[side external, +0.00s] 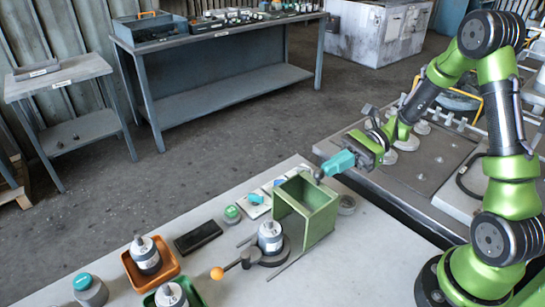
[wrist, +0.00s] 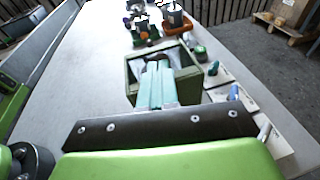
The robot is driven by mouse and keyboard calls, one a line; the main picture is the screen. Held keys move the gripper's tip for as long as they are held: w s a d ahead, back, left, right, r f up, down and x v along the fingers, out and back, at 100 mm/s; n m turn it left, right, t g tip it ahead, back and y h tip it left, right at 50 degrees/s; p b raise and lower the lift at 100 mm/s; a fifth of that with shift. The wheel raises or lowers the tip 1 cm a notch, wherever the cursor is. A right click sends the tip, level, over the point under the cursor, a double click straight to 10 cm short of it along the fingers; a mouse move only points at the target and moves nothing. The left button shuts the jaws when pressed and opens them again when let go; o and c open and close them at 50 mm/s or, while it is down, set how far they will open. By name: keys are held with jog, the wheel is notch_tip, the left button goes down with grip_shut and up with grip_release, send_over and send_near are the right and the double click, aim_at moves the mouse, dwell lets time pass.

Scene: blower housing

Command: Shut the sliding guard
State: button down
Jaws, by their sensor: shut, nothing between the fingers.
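The sliding guard, a green box-like hood (side external: 322,222), stands on the light table beside a dark round fixture (side external: 273,254) that holds a grey cylindrical part (side external: 270,236). The guard is to the right of that part and does not cover it. My gripper (side external: 322,173), with teal fingers, is shut and empty at the guard's upper back edge; whether it touches cannot be told. In the wrist view the shut fingers (wrist: 157,68) reach over the guard (wrist: 131,92) and hide part of it.
A lever with an orange ball knob (side external: 217,273) sticks out left of the fixture. Orange (side external: 150,267) and green (side external: 187,292) trays with grey parts stand farther left.

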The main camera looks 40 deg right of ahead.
aim_at(298, 201)
jog(key=shift+a, duration=0.1)
jog(key=a, duration=1)
jog(key=shift+a, duration=0.4)
jog(key=v, duration=1.4)
jog(key=s+f+n+g+h, duration=0.3)
jog(key=s+h, duration=0.1)
jog(key=s+a+r+n+t+h, duration=0.1)
jog(key=r+n+t+h, duration=0.2)
jog(key=r+n, duration=0.3)
jog(key=s+a+r+n+t+h, duration=0.2)
jog(key=r+n+t+h, duration=0.2)
jog(key=r+n+h, duration=0.2)
jog(key=shift+s+a+n+h, duration=0.25)
jog(key=shift+a+n+h, duration=0.05)
jog(key=shift+n, duration=0.3)
